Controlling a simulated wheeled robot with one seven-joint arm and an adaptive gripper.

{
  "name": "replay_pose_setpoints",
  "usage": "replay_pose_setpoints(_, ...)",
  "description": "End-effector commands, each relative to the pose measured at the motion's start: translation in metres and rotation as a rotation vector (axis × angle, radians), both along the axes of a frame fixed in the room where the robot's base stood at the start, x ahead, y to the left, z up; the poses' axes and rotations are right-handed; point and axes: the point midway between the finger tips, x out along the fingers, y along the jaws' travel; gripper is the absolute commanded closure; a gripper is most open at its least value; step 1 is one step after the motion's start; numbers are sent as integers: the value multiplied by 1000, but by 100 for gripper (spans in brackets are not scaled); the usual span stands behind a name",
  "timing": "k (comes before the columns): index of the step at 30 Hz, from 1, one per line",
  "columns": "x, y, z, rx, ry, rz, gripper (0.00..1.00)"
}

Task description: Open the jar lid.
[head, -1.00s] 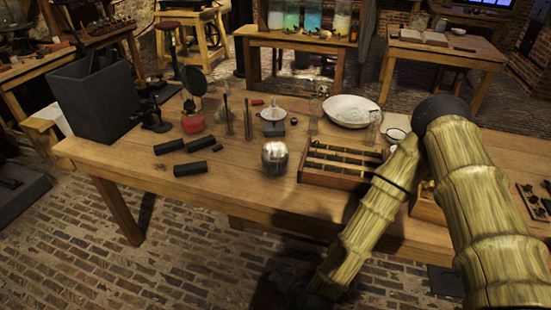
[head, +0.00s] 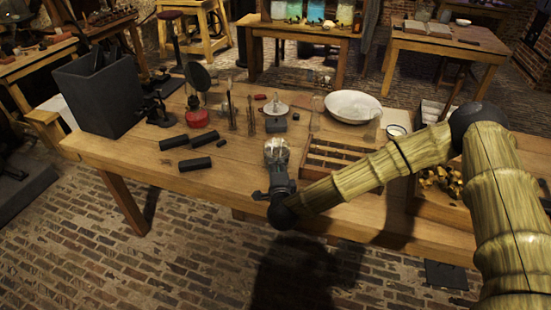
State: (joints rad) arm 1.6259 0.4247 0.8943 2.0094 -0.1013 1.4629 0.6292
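A small shiny, silvery rounded jar (head: 276,148) stands near the front edge of the wooden table, left of a slatted wooden tray. Its lid cannot be told apart from its body at this size. My gripper (head: 276,172) is at the front of the jar, over the table's front edge. It overlaps the lower part of the jar in the picture and hides it. Whether the fingers touch the jar, and whether they are open or shut, is not clear.
Several black cylinders (head: 200,165) lie left of the jar. The slatted tray (head: 345,160) is close on its right. Behind are a red-based burner (head: 196,117), thin upright rods (head: 232,112) and a white bowl (head: 353,106). A dark box (head: 98,98) stands at the left.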

Motion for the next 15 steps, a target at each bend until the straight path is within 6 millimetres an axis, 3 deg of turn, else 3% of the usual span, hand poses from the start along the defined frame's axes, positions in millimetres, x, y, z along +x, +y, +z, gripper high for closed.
replay_pose_setpoints(7,34,2,-5,0,0,-1,75)
replay_pose_setpoints(15,48,4,-10,-1,1,0,75)
